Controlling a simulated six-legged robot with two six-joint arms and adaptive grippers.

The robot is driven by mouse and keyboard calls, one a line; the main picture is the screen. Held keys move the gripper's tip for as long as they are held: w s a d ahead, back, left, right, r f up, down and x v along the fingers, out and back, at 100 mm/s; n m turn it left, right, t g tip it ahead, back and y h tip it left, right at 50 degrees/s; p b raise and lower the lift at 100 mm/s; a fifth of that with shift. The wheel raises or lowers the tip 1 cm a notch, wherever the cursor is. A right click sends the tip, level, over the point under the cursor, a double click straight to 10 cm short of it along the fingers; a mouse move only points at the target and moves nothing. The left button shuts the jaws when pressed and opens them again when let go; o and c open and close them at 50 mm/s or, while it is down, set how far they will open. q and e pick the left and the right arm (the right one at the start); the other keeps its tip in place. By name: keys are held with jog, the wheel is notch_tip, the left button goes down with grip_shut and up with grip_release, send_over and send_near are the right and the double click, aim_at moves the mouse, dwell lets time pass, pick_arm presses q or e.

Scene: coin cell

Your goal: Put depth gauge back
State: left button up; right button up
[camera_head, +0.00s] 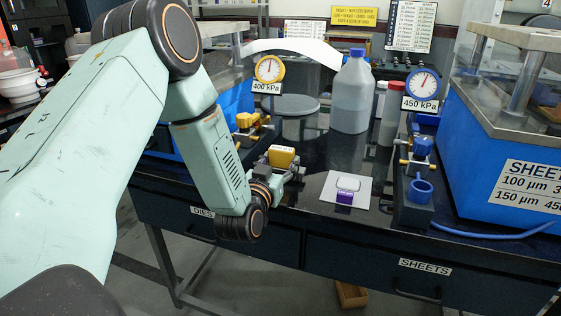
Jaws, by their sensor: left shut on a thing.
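My left gripper (291,173) is low over the front of the black bench, at the end of my pale green arm. It is shut on a small yellow block-shaped device with a dark end, which looks like the depth gauge (281,156). The fingers are small and partly hidden by the wrist and the device, so the exact grip is hard to see. The device is close above the bench top, left of a white square mat (361,191). My right gripper is not in view.
A purple-fronted block (345,197) sits on the mat. Dials read 400 kPa (269,69) and 450 kPa (423,85), with valves below. A large bottle (352,95) stands behind. A blue SHEETS cabinet (480,150) bounds the right. Drawers (375,268) are below.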

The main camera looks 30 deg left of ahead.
pick_arm(q)
jog(key=o, duration=0.9)
jog(key=shift+f, duration=0.15)
jog(key=shift+c, duration=0.2)
jog(key=o, duration=0.4)
jog(key=shift+w+d, duration=0.1)
jog(key=shift+w, duration=0.05)
jog(key=shift+o, duration=0.2)
jog(key=shift+r, duration=0.3)
jog(key=p+v, duration=0.1)
jog(key=v, duration=1.1)
jog(key=shift+f, duration=0.15)
